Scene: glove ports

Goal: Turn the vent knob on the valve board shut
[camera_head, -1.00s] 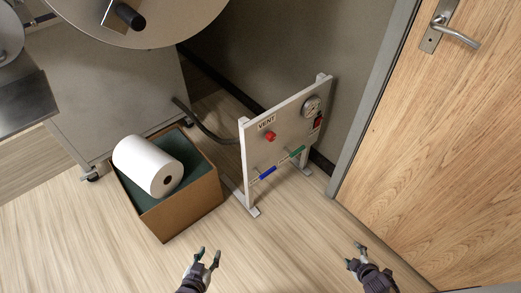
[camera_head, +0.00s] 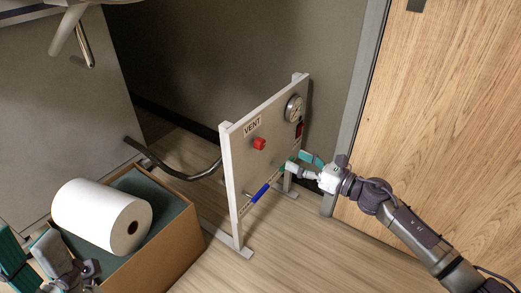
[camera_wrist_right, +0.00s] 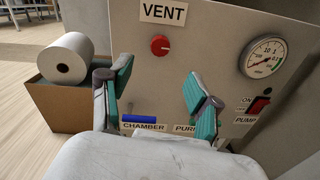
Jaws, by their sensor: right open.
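The valve board (camera_head: 240,180) stands upright on feet on the floor. Its red vent knob (camera_head: 259,143) sits under the VENT label (camera_head: 252,126); the knob also shows in the right wrist view (camera_wrist_right: 160,45), top centre. My right gripper (camera_head: 303,162) is open and empty in front of the board's lower right, below and right of the knob, not touching it. In the wrist view its teal fingers (camera_wrist_right: 160,88) stand apart, with the knob beyond and above the gap. My left gripper (camera_head: 25,255) is at the lower left edge, partly cut off, by the box.
A blue handle (camera_head: 258,193) labelled CHAMBER, a gauge (camera_head: 293,108) and a red pump switch (camera_head: 299,130) are on the board. A cardboard box (camera_head: 165,250) with a white roll (camera_head: 100,215) stands left. A dark hose (camera_head: 185,172) runs behind. A wooden door (camera_head: 450,110) is right.

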